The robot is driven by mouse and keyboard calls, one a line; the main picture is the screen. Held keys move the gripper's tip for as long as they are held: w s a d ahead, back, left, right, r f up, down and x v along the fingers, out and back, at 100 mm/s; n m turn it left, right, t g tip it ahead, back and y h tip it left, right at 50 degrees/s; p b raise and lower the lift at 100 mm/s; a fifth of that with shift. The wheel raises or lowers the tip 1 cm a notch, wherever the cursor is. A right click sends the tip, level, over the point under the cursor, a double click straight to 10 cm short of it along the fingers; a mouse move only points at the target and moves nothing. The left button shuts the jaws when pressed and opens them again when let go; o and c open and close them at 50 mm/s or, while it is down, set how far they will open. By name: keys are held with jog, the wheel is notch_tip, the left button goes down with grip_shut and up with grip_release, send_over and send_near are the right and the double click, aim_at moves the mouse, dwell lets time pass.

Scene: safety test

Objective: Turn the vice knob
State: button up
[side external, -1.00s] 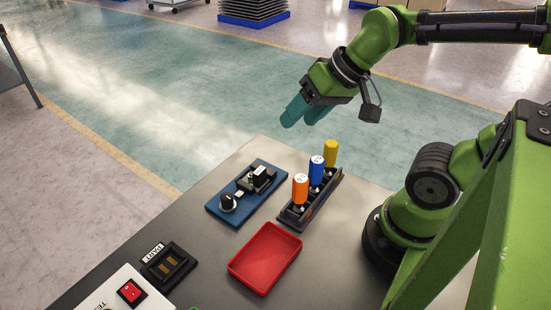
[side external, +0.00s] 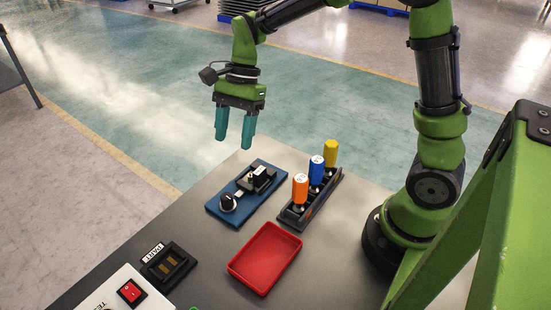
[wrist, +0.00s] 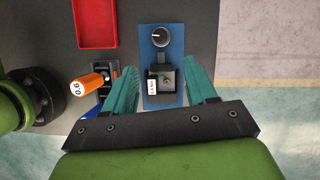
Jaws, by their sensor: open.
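The vice knob (side external: 228,202) is a round black knob with a light mark, at the near end of a blue base plate (side external: 222,211) on the table. In the wrist view the knob (wrist: 160,37) is at the top of the blue plate. The vice body (side external: 258,178), dark with a small part in it, sits at the plate's other end; in the wrist view it (wrist: 162,84) lies between my fingers. My gripper (side external: 234,140) points down with teal fingers apart and empty, above the table's far edge, clear of the vice.
A dark rack (side external: 320,199) right of the vice holds orange (side external: 300,188), blue (side external: 316,170) and yellow (side external: 331,153) handled drivers. A red tray (side external: 240,264), a PART holder (side external: 169,264) and a white box with a red switch (side external: 131,292) are nearer the camera.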

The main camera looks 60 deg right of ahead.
aim_at(226, 196)
jog(key=x, duration=1.5)
jog(key=shift+f, duration=0.25)
grip_shut()
